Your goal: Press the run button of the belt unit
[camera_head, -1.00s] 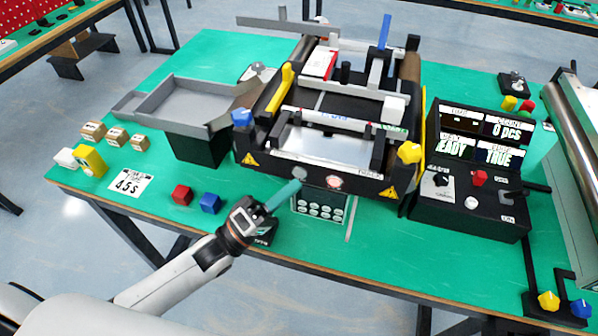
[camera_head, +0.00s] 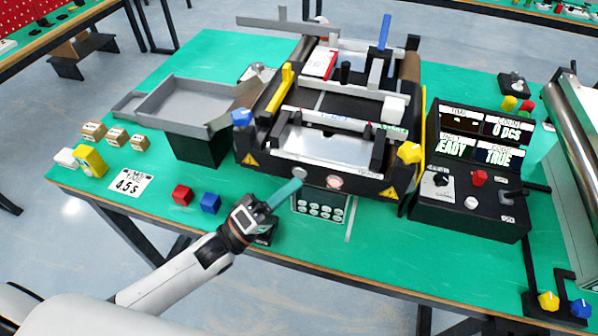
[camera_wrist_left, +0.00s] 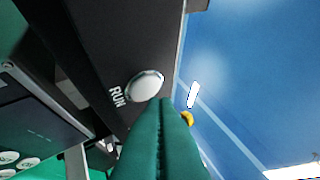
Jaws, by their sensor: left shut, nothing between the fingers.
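The belt unit (camera_head: 330,150) stands on the green table, a dark frame with a belt and yellow and blue knobs. On its front face sits the run button (camera_head: 300,173), a pale round button, left of a red-ringed white button (camera_head: 334,182). In the left wrist view the run button (camera_wrist_left: 145,85) shows as a white dome beside the word RUN. My left gripper (camera_head: 298,184) is shut and empty, its teal fingers pointing at the run button. In the wrist view the fingertips (camera_wrist_left: 162,102) are just beside the button's lower edge; I cannot tell whether they touch it. My right gripper is not seen.
A keypad panel (camera_head: 319,205) hangs below the buttons. A red cube (camera_head: 182,195) and a blue cube (camera_head: 210,203) lie left of my gripper. A control box (camera_head: 470,205) with displays stands at right. A grey tray (camera_head: 180,103) is at left.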

